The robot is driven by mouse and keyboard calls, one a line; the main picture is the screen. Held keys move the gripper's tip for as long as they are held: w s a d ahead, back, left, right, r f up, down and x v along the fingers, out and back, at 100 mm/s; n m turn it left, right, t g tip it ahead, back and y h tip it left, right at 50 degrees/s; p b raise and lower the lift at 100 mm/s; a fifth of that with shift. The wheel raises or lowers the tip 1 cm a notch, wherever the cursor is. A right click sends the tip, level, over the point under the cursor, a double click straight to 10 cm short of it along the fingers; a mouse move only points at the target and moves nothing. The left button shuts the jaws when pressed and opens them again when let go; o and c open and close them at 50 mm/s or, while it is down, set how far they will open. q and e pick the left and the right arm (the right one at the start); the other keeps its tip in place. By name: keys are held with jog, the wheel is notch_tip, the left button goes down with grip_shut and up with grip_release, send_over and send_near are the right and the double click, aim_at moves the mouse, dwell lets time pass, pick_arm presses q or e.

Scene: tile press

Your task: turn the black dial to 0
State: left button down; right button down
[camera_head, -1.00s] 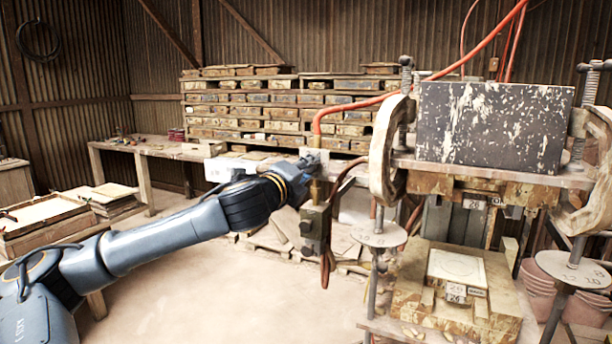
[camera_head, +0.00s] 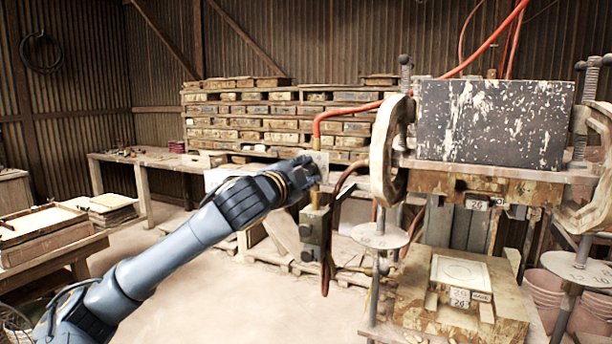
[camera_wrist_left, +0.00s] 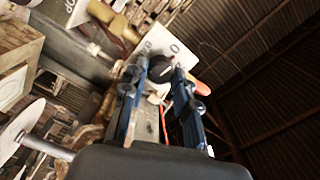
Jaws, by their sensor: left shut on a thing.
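My left gripper (camera_wrist_left: 160,82) is shut on the black dial (camera_wrist_left: 160,70), which shows between the two fingers in the left wrist view. A white plate (camera_wrist_left: 181,50) with a dark 0 lies behind the dial. In the head view the left gripper (camera_head: 308,172) is at this plate (camera_head: 321,158), on the valve pipe left of the press. The dial is mostly hidden by the gripper there, and I cannot read its exact angle. My right gripper is in neither view.
The press with its dark block (camera_head: 495,125) stands right of the dial. A red hose (camera_head: 350,106) rises from the pipe, and a grey box (camera_head: 314,230) with a cable hangs below. A workbench (camera_head: 150,160) and stacked tile boards are behind.

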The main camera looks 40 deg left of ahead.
pick_arm(q)
jog(key=shift+n, duration=0.6)
jog(key=shift+f, duration=0.1)
jog(key=c, duration=1)
grip_release()
jog(key=shift+s, duration=0.1)
jog(key=shift+v, duration=0.85)
jog(key=v, duration=1)
jog(key=shift+s, duration=0.1)
